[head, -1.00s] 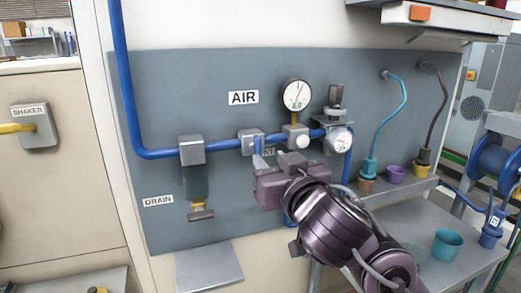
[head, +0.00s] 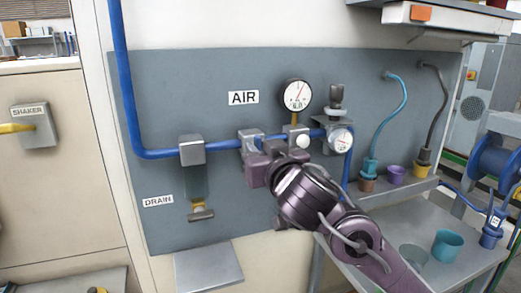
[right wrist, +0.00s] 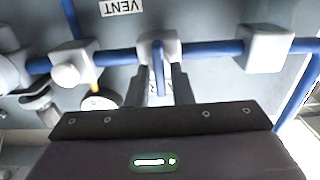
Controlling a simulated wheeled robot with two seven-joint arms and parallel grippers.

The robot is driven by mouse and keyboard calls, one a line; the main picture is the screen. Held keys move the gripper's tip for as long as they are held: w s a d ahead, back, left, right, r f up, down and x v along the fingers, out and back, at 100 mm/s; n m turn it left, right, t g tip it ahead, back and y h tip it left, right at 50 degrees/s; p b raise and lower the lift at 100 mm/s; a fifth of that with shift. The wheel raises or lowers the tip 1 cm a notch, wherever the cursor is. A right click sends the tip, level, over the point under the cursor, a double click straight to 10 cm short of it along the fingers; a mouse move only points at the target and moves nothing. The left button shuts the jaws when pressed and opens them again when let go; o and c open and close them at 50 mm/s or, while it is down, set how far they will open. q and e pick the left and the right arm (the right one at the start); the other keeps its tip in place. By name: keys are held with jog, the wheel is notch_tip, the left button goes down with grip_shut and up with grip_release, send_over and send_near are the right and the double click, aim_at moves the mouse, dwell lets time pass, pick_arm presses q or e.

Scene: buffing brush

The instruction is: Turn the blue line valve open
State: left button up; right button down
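The blue line valve is a grey block (head: 249,137) on the blue pipe, left of the round gauge; it also shows in the right wrist view (right wrist: 158,40). Its blue lever (right wrist: 158,72) points crosswise to the pipe in the right wrist view; in the head view my gripper mostly hides it. My right gripper (head: 258,153) is at the valve. In the right wrist view its two fingers (right wrist: 160,84) stand apart, one on each side of the lever, with gaps visible. My left gripper is in neither current view.
A gauge (head: 297,95), a white knob (head: 303,142) and a regulator dial (head: 341,138) sit close to the right of the valve. A filter with a grey cap (head: 192,152) hangs to the left. The shelf (head: 410,188) at right holds coloured cups.

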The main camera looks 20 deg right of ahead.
jog(key=shift+n, duration=0.4)
jog(key=shift+a+f+n+b, duration=0.1)
jog(key=shift+n+b, duration=0.35)
jog(key=shift+n, duration=2.4)
jog(key=shift+a+f+n+b, duration=0.15)
jog(key=shift+n+b, duration=0.35)
jog(key=shift+n, duration=2.3)
jog(key=shift+a+f+n+b, duration=0.1)
jog(key=shift+n+b, duration=0.35)
jog(key=shift+n, duration=2.4)
jog(key=c, duration=1.5)
grip_release()
